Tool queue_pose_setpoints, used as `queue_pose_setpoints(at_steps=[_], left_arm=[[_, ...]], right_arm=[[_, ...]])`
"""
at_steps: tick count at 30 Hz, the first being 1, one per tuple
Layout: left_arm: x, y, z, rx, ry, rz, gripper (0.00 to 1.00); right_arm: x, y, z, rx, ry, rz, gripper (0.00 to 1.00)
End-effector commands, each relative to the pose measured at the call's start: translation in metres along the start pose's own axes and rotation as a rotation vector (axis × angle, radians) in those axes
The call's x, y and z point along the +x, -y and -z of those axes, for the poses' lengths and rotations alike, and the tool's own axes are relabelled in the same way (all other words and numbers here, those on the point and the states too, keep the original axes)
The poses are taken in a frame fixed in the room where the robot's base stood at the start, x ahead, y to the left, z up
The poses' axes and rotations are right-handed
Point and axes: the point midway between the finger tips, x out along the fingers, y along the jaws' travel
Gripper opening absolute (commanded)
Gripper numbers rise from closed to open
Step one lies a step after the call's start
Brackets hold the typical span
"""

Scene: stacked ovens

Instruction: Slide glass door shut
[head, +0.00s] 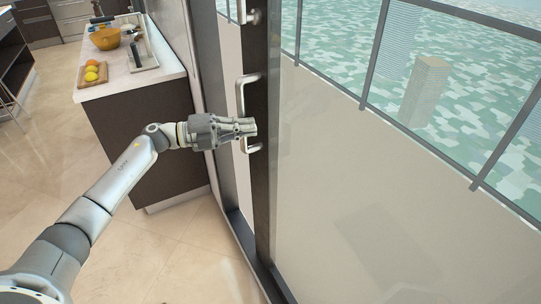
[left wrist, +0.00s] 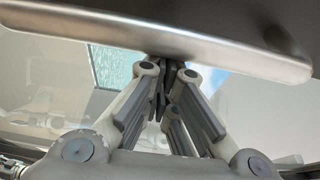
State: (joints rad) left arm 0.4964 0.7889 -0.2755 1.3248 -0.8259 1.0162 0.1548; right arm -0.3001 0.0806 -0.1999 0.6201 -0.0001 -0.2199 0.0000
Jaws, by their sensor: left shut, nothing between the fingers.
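The glass door (head: 350,190) fills the right of the head view, with a dark upright edge frame (head: 262,200). A silver bar handle (head: 241,95) is on that frame. A narrow pale strip shows between the door's edge frame and the dark post (head: 206,60) to its left. My left gripper (head: 254,128) is shut and empty at the lower part of the handle, covering some of it. In the left wrist view the handle (left wrist: 170,35) crosses above the shut fingertips (left wrist: 168,68); I cannot tell whether they touch. My right gripper is not in view.
A dark floor track (head: 243,238) runs below the door. The tiled floor (head: 190,265) in front is clear.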

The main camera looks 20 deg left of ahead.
Motion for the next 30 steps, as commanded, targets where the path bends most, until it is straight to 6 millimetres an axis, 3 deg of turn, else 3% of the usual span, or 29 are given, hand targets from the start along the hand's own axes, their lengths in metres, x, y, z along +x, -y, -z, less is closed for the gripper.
queue_pose_setpoints(at_steps=[9,15,23,26,30], left_arm=[[-0.013,0.000,-0.043,0.007,0.021,0.008,0.00],[-0.020,-0.002,-0.065,0.006,0.017,0.007,0.00],[-0.028,-0.004,-0.092,0.004,0.010,0.006,0.00],[-0.029,-0.001,-0.094,0.002,0.007,0.003,0.00],[-0.030,-0.001,-0.100,0.002,0.010,0.003,0.00]], right_arm=[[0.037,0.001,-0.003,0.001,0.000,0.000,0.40],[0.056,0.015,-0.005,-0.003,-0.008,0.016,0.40],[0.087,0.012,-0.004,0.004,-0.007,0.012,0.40],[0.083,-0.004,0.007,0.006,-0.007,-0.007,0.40],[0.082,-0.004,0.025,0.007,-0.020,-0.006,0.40]])
